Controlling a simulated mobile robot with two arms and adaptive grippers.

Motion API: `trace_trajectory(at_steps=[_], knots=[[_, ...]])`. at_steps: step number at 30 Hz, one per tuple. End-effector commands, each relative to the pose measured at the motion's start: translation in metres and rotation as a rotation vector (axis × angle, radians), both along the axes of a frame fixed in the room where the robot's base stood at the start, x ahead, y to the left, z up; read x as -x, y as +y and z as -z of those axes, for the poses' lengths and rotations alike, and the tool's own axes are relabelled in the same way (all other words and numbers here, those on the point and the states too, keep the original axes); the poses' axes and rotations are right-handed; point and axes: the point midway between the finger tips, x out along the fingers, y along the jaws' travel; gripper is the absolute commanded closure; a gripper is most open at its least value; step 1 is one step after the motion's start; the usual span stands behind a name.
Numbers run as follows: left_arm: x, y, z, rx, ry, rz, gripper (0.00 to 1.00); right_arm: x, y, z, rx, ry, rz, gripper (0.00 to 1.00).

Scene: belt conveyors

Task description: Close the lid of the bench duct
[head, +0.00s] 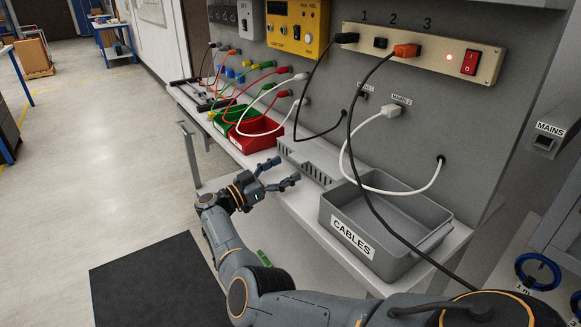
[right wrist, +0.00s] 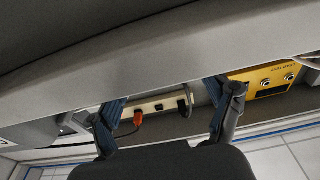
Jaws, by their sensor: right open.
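The grey bench duct (head: 310,157) runs along the bench top, between the red bin and the cables tray. Slots show in its side. I cannot tell clearly how its lid lies. My right gripper (head: 287,170) is open and empty at the bench's front edge, in front of the duct, its two fingers spread toward it. I cannot tell whether a finger touches the duct. In the right wrist view the two fingers (right wrist: 165,98) are wide apart, with a pale band across the view above them. My left gripper is out of view.
A grey tray marked CABLES (head: 395,220) stands right of the duct, with a black and a white cable hanging across it. Red (head: 250,142) and green bins stand to its left. A socket strip (head: 420,50) is on the panel above.

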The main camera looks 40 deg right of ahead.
Motion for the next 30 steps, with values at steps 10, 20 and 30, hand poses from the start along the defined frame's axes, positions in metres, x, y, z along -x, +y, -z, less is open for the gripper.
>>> trace_trajectory(at_steps=[10,20,30], knots=[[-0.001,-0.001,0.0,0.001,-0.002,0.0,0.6,-0.009,0.074,0.013,-0.003,0.003,-0.003,0.21],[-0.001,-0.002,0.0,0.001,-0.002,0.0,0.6,-0.01,0.093,0.017,-0.002,0.002,0.0,0.21],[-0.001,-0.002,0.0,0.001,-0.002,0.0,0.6,-0.01,0.093,0.017,-0.002,0.002,0.0,0.21]])
